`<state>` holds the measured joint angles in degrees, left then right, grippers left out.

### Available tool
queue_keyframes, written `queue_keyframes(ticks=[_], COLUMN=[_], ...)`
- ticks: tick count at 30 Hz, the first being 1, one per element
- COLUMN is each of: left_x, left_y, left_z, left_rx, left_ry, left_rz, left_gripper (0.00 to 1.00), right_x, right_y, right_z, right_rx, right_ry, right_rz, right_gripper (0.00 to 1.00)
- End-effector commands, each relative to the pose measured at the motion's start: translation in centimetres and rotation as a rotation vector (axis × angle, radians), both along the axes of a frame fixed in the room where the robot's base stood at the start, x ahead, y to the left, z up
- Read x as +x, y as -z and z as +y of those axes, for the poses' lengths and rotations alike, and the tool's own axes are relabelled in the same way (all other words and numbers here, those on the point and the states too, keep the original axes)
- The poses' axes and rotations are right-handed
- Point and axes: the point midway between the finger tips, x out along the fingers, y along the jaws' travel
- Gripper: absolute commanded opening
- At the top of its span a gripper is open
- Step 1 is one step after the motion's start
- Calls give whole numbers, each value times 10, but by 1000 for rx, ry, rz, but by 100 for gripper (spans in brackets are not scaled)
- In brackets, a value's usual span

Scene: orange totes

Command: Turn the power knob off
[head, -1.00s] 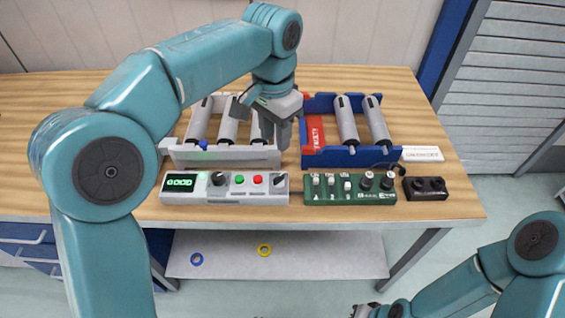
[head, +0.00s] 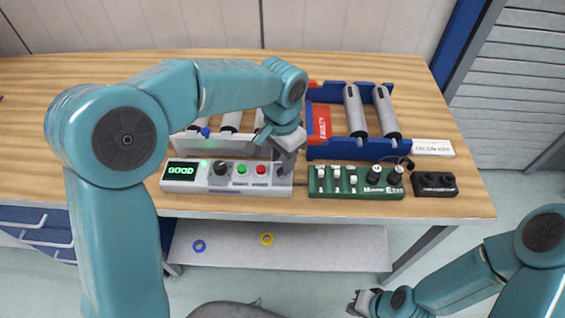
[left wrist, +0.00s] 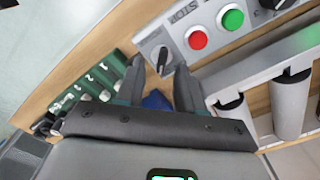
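A light grey control panel (head: 205,188) with a green "GOOD" display (head: 181,171) stands at the table's front. It has a dark knob (head: 221,169) at mid-left, green and red buttons, and another knob at its right end, which shows in the left wrist view (left wrist: 161,58). I cannot read which one is labelled power. My left gripper (head: 284,166) is at the right-end knob and partly hides it in the head view. In the left wrist view its fingers (left wrist: 160,72) are apart, with that knob between or just beyond the tips; contact cannot be told. My right gripper (head: 362,303) is low, away from the table.
Behind are a white rack (head: 225,150) and a blue rack (head: 350,152) holding grey cylinders. A shelf (head: 330,245) sits below.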

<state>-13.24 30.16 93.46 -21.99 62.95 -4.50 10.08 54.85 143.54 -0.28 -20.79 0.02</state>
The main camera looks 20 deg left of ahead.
Motion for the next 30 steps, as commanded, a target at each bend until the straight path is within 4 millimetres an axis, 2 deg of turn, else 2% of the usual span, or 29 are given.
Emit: queue_keyframes(ticks=[3, 6, 16, 17, 18, 20, 30], left_x=[1, 2, 3, 3, 3, 3, 3], left_y=[18, 27, 31, 31, 31, 31, 30], left_z=[0, 0, 0, 0, 0, 0, 0], left_rx=[1, 1, 0, 0, 0, 0, 1], left_ry=[0, 0, 0, 0, 0, 0, -19], left_rz=[3, 2, 0, 0, 0, 0, -1], left_gripper=[37, 37, 37, 31, 18, 0, 0], right_x=[0, 0, 0, 0, 0, 0, 0], right_y=[0, 0, 0, 0, 0, 0, 1], right_z=[0, 0, 0, 0, 0, 0, 0], right_rx=[0, 0, 0, 0, 0, 0, 0], right_ry=[0, 0, 0, 0, 0, 0, 0], right_rz=[0, -1, 0, 0, 0, -1, -1], right_gripper=[0, 0, 0, 0, 0, 0, 0])
